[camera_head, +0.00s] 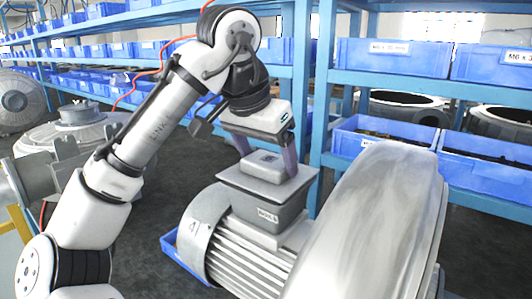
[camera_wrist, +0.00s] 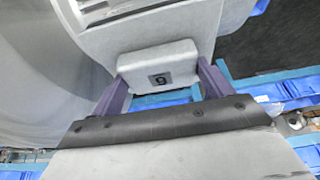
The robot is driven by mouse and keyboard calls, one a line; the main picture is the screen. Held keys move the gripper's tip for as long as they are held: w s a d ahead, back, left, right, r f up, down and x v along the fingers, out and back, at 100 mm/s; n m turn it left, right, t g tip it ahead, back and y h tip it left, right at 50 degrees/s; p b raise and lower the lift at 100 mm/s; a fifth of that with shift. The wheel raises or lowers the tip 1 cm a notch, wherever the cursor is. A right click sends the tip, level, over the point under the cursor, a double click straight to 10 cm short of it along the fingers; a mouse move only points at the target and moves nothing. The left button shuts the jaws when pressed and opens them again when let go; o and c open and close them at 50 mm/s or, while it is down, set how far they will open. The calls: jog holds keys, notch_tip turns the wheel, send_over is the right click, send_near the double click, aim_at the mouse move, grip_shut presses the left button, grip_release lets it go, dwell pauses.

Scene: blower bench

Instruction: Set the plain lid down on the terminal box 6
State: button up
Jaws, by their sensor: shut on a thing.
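The plain lid (camera_head: 232,178) is a flat grey plate with a raised block on top. My gripper (camera_head: 266,162) is shut on that block, one purple finger on each side. The wrist view shows the block (camera_wrist: 160,60) between the fingers (camera_wrist: 163,82), with a dark square mark like a 9 or an upside-down 6. Terminal box 6 (camera_head: 245,203) is the grey, labelled box on top of the finned motor. The lid lies level over its top and covers its opening. I see no clear gap, but cannot tell if it is fully seated.
The finned motor (camera_head: 235,258) and large rounded blower housing (camera_head: 370,220) stand close beside the box. Blue shelving with bins (camera_head: 395,57) is behind and to the right. Grey castings (camera_head: 75,125) stand at the left. Dark floor shows between them.

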jog(key=shift+f, duration=0.35)
jog(key=o, duration=1.1)
jog(key=shift+c, duration=0.2)
jog(key=v, duration=1.4)
jog(key=shift+f, duration=0.15)
